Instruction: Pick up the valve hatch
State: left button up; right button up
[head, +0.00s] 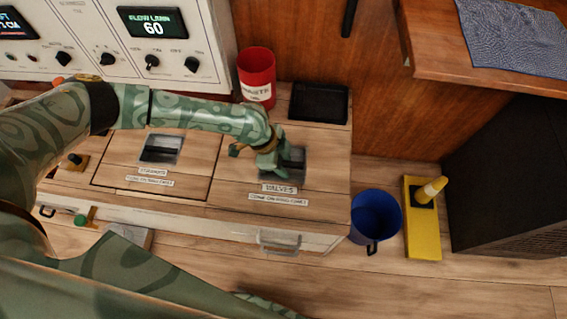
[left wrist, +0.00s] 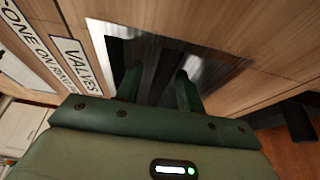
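The valve hatch (head: 235,184) is a flat wooden lid in the right part of the counter, with a "VALVES" label at its front edge. It lies level with the counter around it. A metal recessed pull with a dark inside is set in it; the recess also shows in the left wrist view (left wrist: 110,38). My left gripper (head: 290,162) is over this recess, fingers pointing down into it. In the left wrist view its two fingers stand apart at the recess; whether they touch the pull is unclear. My right gripper is out of view.
A similar hatch (head: 120,170) lies to the left. A red cup (head: 257,75) and a black tray (head: 318,103) stand behind the valve hatch. A blue bucket (head: 376,215) and a yellow stand (head: 421,235) are on the floor to the right. Control panels rise behind the counter.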

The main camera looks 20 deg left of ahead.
pick_arm(q)
jog(key=shift+f, duration=0.15)
jog(key=shift+c, duration=0.4)
grip_shut()
dwell(0.8)
